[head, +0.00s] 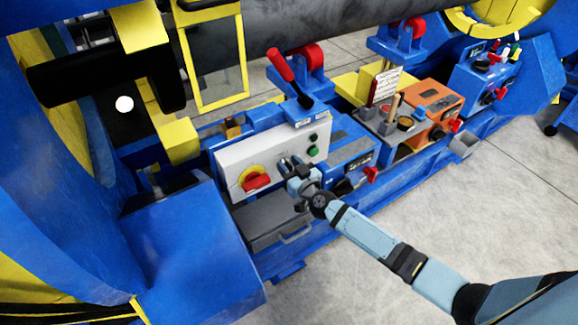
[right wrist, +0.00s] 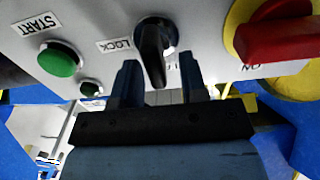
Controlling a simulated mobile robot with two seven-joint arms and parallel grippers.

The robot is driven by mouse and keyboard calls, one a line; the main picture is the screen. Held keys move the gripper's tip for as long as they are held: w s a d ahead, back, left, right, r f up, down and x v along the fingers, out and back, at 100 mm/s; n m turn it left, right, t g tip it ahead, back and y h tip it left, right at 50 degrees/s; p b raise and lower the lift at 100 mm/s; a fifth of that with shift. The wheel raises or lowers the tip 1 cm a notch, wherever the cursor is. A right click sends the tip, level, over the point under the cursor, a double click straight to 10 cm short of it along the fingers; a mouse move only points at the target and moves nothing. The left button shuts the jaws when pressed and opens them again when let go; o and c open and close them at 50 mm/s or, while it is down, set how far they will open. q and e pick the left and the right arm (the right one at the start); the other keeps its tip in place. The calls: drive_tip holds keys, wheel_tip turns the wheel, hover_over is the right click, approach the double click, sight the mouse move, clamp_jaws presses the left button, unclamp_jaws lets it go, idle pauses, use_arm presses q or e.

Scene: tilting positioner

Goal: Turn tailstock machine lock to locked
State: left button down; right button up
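The lock switch is a black rotary knob (right wrist: 152,48) on a light grey panel (head: 238,157), with a LOCK label (right wrist: 115,45) on its left in the right wrist view. Another label on its other side is mostly hidden. My right gripper (right wrist: 160,80) is open, with one finger on each side of the knob's lower end. I cannot tell whether the fingers touch it. My left gripper is not in view.
A red switch on a yellow disc (head: 256,181) is left of the gripper; green buttons (head: 313,151) are to its right. A red-handled lever (head: 281,66) rises behind the panel. A grey drawer-like box (head: 270,220) sits below. Open floor (head: 420,220) lies to the right.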

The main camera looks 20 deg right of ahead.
drive_tip(key=shift+w, duration=0.15)
drive_tip(key=shift+c, duration=0.4)
clamp_jaws()
